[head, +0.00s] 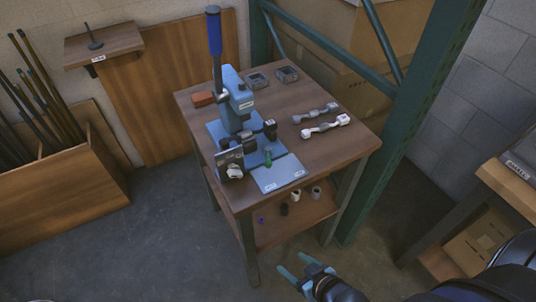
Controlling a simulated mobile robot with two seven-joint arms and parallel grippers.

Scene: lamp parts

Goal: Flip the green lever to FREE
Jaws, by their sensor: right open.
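A small green lever (268,157) stands at the front of the blue press (240,105), beside a light grey plate (281,175). It looks roughly upright. The plate has small white labels that I cannot read, so I cannot tell which setting the lever is at. My right gripper (292,262) is open and empty, with its teal fingers pointing up and left. It is at the bottom of the picture, in front of the table and well apart from the lever. My left gripper is not in view.
The press stands on a wooden table (340,150) and has a tall blue-handled lever (214,35). Grey and white parts (325,126) lie to its right. A lower shelf (275,229) holds several small pieces. A green rack post (402,110) stands close behind. The floor (150,250) at front left is clear.

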